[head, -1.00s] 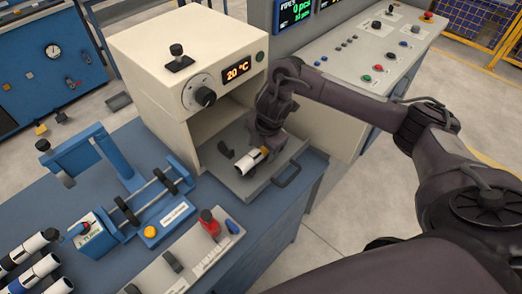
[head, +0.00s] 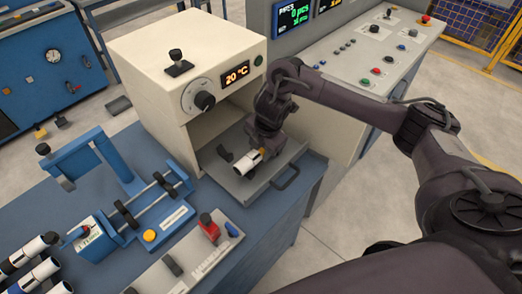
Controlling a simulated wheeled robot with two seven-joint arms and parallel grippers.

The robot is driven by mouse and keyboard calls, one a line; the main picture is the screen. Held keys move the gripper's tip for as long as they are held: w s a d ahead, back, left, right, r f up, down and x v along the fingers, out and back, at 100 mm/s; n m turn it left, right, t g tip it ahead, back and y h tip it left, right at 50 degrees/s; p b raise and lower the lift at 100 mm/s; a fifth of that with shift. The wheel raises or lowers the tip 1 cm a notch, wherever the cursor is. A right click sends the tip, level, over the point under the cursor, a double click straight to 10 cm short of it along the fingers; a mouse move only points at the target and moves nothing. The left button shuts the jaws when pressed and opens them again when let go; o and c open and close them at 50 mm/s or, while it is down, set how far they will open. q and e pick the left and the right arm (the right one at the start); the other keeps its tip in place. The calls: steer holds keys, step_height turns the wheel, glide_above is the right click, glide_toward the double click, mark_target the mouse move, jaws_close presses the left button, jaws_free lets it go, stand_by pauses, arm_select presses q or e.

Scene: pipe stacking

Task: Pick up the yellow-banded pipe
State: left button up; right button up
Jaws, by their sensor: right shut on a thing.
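The yellow-banded pipe (head: 247,163) is a short white tube with a yellow band at its right end. It is at the grey tray (head: 236,190) pulled out of the cream oven. My right gripper (head: 263,151) points down over the banded end and is shut on the pipe. The gripper's fingers are mostly hidden by its own body. I cannot tell whether the pipe touches the tray. My left gripper is not in the head view.
The cream oven (head: 160,75) stands behind the tray, its display reading 20 °C. A blue clamp fixture (head: 130,215) stands to the left. Several white pipes with black bands (head: 35,250) lie at lower left. A button console (head: 380,60) is at upper right.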

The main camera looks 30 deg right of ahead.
step_height(320, 180, up, 19)
steer(key=p, duration=0.6)
steer(key=shift+p, duration=0.35)
